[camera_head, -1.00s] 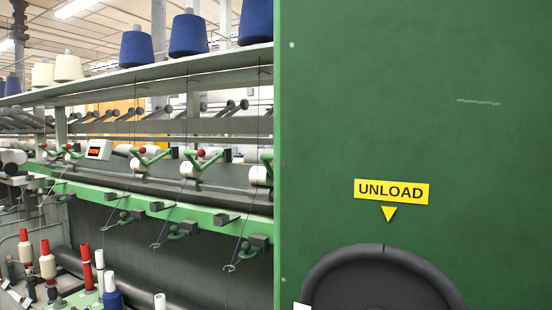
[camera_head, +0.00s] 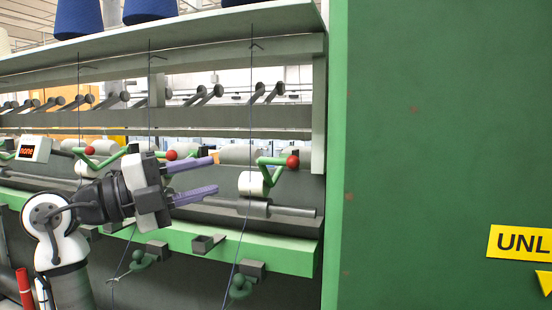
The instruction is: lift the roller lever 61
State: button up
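Several green roller levers with red ball ends stand along the machine's rail. The rightmost lever (camera_head: 267,172) has its red ball at its upper right, above a white roller (camera_head: 252,184). Another lever's red ball (camera_head: 171,155) shows behind my gripper, and a further lever (camera_head: 98,158) is to its left. No number is readable on any lever, so I cannot tell which is 61. My gripper (camera_head: 216,174) points right with its two purple fingers apart and empty. In the picture its fingertips are left of the rightmost lever; the depth gap is unclear.
A green end panel (camera_head: 430,130) with a yellow label fills the right side. A shelf (camera_head: 200,27) with blue yarn cones runs above. Threads hang down in front of the rail, and hooks and brackets jut out below the green beam (camera_head: 170,232).

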aim_at(272, 162)
jog(key=shift+m+g, duration=0.3)
jog(key=p+x, duration=0.4)
jog(key=x, duration=0.8)
jog(key=shift+s+d+r, duration=0.1)
jog(key=shift+d+r, duration=0.1)
jog(key=shift+d, duration=0.05)
jog(key=shift+p+x, duration=0.3)
jog(key=shift+x, duration=0.55)
jog(key=shift+f, duration=0.1)
grip_shut()
